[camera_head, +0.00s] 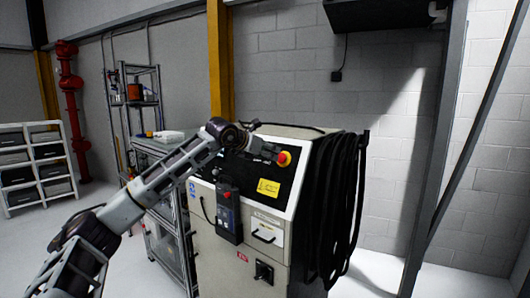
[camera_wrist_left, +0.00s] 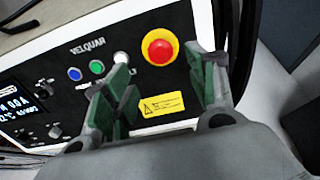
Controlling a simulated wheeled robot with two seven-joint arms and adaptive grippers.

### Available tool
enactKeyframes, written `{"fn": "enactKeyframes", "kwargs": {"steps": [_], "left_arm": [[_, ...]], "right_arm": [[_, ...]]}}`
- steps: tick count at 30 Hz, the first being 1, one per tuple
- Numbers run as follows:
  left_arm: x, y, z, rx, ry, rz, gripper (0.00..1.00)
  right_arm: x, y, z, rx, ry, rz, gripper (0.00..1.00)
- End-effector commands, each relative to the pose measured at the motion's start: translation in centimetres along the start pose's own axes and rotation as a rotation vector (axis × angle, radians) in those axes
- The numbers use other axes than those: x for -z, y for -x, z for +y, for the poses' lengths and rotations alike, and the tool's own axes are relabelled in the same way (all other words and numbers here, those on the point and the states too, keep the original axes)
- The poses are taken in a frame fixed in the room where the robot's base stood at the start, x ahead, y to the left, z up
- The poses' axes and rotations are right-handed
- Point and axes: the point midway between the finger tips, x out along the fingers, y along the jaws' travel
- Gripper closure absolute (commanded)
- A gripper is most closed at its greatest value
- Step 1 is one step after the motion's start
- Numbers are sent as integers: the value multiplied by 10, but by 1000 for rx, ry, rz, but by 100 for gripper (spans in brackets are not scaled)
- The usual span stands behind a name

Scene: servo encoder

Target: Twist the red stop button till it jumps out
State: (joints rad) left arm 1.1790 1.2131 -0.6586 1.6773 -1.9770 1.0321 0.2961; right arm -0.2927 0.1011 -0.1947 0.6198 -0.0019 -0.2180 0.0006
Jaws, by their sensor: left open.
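The red stop button (camera_head: 284,158) with its yellow ring sits at the upper right of the cabinet's black control panel. In the left wrist view the red button (camera_wrist_left: 160,48) shows whole, just beyond the gap between my fingertips. My left gripper (camera_head: 268,149) is close to the button, to its left in the head view. In the wrist view the left gripper (camera_wrist_left: 161,78) is open, its green-padded fingers apart with nothing between them. I cannot tell whether the fingers touch the button. My right gripper is in neither view.
The panel carries blue, green and white buttons (camera_wrist_left: 121,58), a lit display (camera_wrist_left: 22,108) and a yellow label (camera_wrist_left: 162,104). A pendant (camera_head: 228,212) with a red button hangs on the cabinet front. Black cables (camera_head: 335,205) hang at its right side. A shelf cart (camera_head: 165,225) stands left.

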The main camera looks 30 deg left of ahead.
Motion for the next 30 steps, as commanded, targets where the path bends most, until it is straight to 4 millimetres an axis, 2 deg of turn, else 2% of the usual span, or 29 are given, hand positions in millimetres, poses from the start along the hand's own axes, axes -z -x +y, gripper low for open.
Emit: {"fn": "enactKeyframes", "kwargs": {"steps": [8,21,30], "left_arm": [[-1,-22,-1,1,0,2,43],[0,-62,0,1,2,1,43],[0,-84,0,1,0,1,43]], "right_arm": [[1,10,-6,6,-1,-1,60],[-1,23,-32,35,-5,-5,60],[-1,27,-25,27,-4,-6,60]]}}
